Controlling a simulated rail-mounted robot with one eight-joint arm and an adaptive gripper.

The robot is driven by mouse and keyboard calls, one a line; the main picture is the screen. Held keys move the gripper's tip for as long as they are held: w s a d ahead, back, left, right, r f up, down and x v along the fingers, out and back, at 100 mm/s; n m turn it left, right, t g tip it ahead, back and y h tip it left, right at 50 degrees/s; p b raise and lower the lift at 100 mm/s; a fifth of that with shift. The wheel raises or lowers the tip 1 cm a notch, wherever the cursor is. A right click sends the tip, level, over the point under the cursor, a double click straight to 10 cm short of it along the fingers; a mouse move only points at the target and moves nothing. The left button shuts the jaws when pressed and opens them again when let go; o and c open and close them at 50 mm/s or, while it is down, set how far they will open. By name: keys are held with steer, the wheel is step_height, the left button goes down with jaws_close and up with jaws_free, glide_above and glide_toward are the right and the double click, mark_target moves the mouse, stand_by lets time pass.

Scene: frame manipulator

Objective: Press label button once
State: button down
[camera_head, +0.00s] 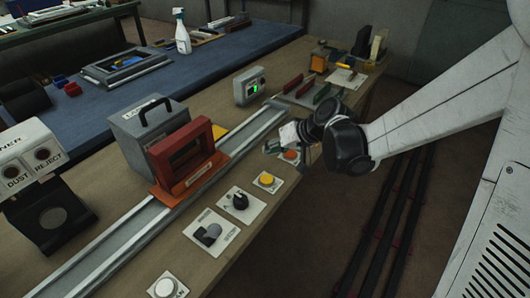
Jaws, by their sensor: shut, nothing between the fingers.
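Several controls sit on pale plates along the bench's front edge. My gripper (274,147) is shut and empty, beside the orange-red button. The wrist partly covers that area, and I cannot tell whether the fingers touch anything.
A metal rail (135,242) runs along the wooden bench (110,190). A red frame (183,159) stands over it, beside a grey box (146,129) with a handle. A small meter (249,86) shows a green display. Blocks and racks stand at the far end.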

mark_target(262, 176)
steer(key=shift+w+a+f, duration=0.2)
steer(key=shift+a+f, duration=0.05)
steer(key=shift+f, duration=0.05)
step_height(262, 176, down, 9)
steer(key=b, duration=0.6)
steer(key=shift+r, duration=0.1)
stand_by(1.6)
steer(key=shift+f+b, duration=0.4)
steer(key=shift+b, duration=0.25)
steer(key=shift+f+b, duration=0.45)
stand_by(0.4)
steer(key=shift+r, duration=0.15)
steer(key=shift+r+p, duration=0.5)
steer(key=shift+r, duration=0.25)
steer(key=shift+r, duration=0.1)
